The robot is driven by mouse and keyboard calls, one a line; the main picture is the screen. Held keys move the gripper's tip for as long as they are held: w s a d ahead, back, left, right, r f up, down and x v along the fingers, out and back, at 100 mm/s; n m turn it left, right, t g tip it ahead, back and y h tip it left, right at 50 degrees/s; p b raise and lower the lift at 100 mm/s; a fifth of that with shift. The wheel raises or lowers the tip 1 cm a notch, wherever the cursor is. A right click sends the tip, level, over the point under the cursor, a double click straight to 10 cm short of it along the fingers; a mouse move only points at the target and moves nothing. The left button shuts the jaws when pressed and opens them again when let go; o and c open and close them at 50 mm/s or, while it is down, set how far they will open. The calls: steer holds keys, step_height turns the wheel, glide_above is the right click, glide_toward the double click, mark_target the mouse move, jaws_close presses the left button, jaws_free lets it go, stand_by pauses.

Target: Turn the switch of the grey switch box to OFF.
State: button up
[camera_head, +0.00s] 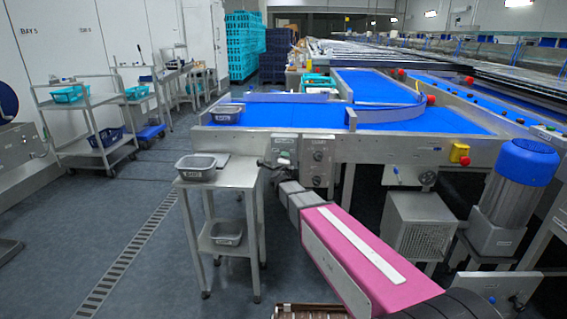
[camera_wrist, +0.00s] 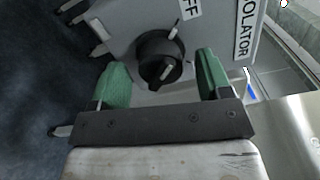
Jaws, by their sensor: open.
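The grey switch box (camera_wrist: 135,18) fills the top of the wrist view. It has a black rotary switch (camera_wrist: 155,48) with a white line on the knob, a partly cut-off label ending in "FF" (camera_wrist: 187,10) and an "ISOLATOR" label (camera_wrist: 246,28). The knob's white line slants and does not point straight at the "FF" label. My gripper (camera_wrist: 162,62) has green fingers, open, one on each side of the knob with visible gaps. In the head view, the box (camera_head: 284,144) is on the conveyor's near side, and my gripper (camera_head: 265,163) is close to it, partly hidden.
A second grey control box (camera_head: 318,150) with knobs is just right of the switch box. A steel stand (camera_head: 235,174) with a grey tub (camera_head: 196,168) is close on the left. The floor at left is open.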

steer(key=s, duration=0.9)
steer(key=shift+s+a, duration=0.15)
steer(key=shift+a, duration=0.05)
